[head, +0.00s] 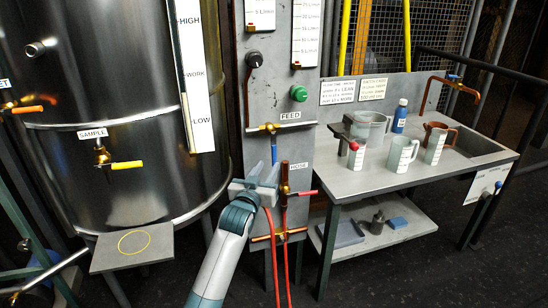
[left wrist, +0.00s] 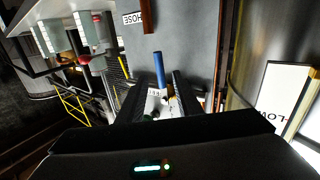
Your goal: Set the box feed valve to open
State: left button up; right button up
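The feed valve is a brass valve on a horizontal pipe (head: 283,127) under the FEED label (head: 290,115) on the grey panel. Its blue handle (head: 274,149) hangs straight down, across the pipe. My left gripper (head: 262,171) is just below the handle, with its fingers spread. In the left wrist view, which is turned over, the blue handle (left wrist: 159,70) shows between the two dark fingers (left wrist: 157,98), with space on both sides. It looks ungripped; contact cannot be told. My right gripper is not in view.
Below are the HOSE label (head: 299,166), a red handle (head: 304,193) and copper pipes with red hoses. A steel tank (head: 110,190) with a yellow sample handle (head: 127,165) stands left. A bench (head: 350,184) with jugs and a blue bottle stands right.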

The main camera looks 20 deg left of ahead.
aim_at(273, 158)
pick_arm(q)
jog(key=shift+w, duration=3.95)
jog(key=shift+c, duration=0.4)
grip_shut()
